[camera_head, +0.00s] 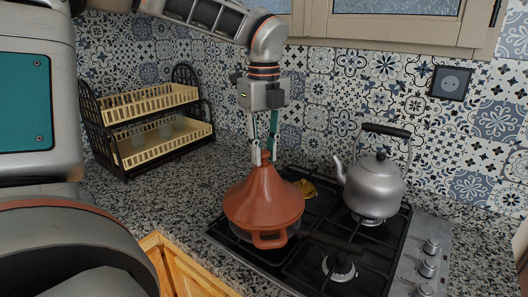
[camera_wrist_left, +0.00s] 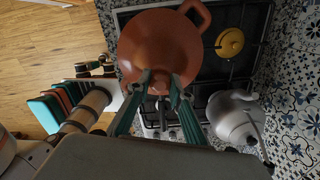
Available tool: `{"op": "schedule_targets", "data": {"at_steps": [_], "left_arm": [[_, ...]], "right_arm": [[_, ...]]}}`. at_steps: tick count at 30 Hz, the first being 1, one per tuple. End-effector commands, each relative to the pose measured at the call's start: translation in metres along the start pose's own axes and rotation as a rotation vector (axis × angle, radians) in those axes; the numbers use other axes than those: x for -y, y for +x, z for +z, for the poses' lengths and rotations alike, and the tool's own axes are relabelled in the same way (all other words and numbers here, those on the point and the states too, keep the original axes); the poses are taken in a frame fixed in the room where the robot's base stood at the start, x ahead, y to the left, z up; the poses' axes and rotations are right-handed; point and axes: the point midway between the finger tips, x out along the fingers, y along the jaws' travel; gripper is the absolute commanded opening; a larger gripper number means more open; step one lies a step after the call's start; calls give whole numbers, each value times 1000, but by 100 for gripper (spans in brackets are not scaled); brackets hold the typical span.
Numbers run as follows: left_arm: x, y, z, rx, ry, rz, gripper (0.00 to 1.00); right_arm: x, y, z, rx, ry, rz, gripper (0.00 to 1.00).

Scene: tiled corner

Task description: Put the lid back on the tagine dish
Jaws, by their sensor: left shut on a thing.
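The terracotta tagine lid (camera_head: 262,197) is a wide cone standing over the front-left part of the black hob. My left gripper (camera_head: 262,158) points straight down and is shut on the knob at the top of the lid. The wrist view also shows the lid (camera_wrist_left: 158,45) from above, with the fingers of my left gripper (camera_wrist_left: 160,82) on either side of its knob. A loop handle (camera_head: 270,241) sticks out below the lid's front rim, apparently part of the tagine dish. The lid hides most of the dish, and I cannot tell whether their rims touch.
A grey kettle (camera_head: 374,184) stands on the back-right burner. A brass-coloured burner cap (camera_head: 306,188) lies just behind the lid. The front-right burner (camera_head: 340,267) is bare. A dark two-tier rack (camera_head: 120,150) with cream trays stands at the back left. The granite counter between is clear.

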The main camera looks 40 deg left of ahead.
Motion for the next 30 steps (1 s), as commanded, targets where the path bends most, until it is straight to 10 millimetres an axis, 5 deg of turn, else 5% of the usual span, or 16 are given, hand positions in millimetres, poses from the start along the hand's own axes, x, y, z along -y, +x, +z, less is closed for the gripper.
{"op": "schedule_targets", "data": {"at_steps": [13, 14, 16, 23, 26, 30], "left_arm": [[0, 2, 0, 0, 1, 3, 0], [-1, 2, 0, 0, 1, 3, 26], [-1, 2, 0, 0, 1, 4, 40], [0, 2, 0, 0, 1, 2, 40], [-1, 2, 0, -1, 1, 4, 57], [-1, 2, 0, -1, 1, 3, 57]], "right_arm": [[0, 1, 2, 2, 0, 0, 40], [0, 1, 2, 2, 0, 0, 40], [0, 1, 2, 2, 0, 0, 40], [0, 1, 2, 2, 0, 0, 40], [0, 1, 2, 2, 0, 0, 40], [0, 1, 2, 2, 0, -1, 40]]}}
